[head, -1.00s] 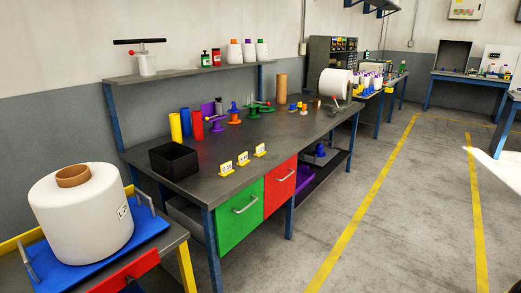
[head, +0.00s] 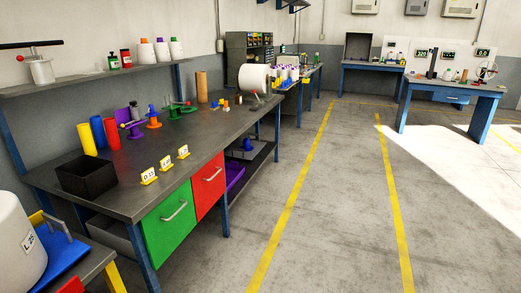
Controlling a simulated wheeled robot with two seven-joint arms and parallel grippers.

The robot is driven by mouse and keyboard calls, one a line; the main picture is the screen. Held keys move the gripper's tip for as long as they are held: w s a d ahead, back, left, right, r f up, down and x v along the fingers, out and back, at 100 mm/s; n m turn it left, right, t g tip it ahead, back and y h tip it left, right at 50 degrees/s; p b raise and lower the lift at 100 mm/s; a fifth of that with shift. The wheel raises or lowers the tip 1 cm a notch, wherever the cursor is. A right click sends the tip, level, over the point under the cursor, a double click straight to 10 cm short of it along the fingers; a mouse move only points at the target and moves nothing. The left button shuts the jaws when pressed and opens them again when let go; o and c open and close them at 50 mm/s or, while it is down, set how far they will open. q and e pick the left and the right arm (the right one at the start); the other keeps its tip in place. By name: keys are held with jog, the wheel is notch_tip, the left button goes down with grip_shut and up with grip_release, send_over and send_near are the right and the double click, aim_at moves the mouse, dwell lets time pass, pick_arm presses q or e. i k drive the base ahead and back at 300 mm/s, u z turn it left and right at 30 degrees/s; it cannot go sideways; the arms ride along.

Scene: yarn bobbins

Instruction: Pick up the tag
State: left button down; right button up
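Three small yellow tags with white number faces stand in a slanting row near the front edge of the dark workbench (head: 140,205). The nearest tag (head: 149,176) seems to read 0.15. The middle tag (head: 167,164) and the far tag (head: 183,152) are harder to read. Neither of my grippers is in view.
A black open box (head: 87,178) sits left of the tags. Yellow, blue and red cylinders and coloured spools stand behind them. Green (head: 168,225) and red (head: 208,185) drawers hang under the bench. Floor to the right is clear, with yellow lines (head: 292,200).

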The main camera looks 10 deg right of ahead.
aim_at(183, 152)
jog(key=z, duration=0.5)
jog(key=i, duration=3.65)
jog(key=u, duration=3.55)
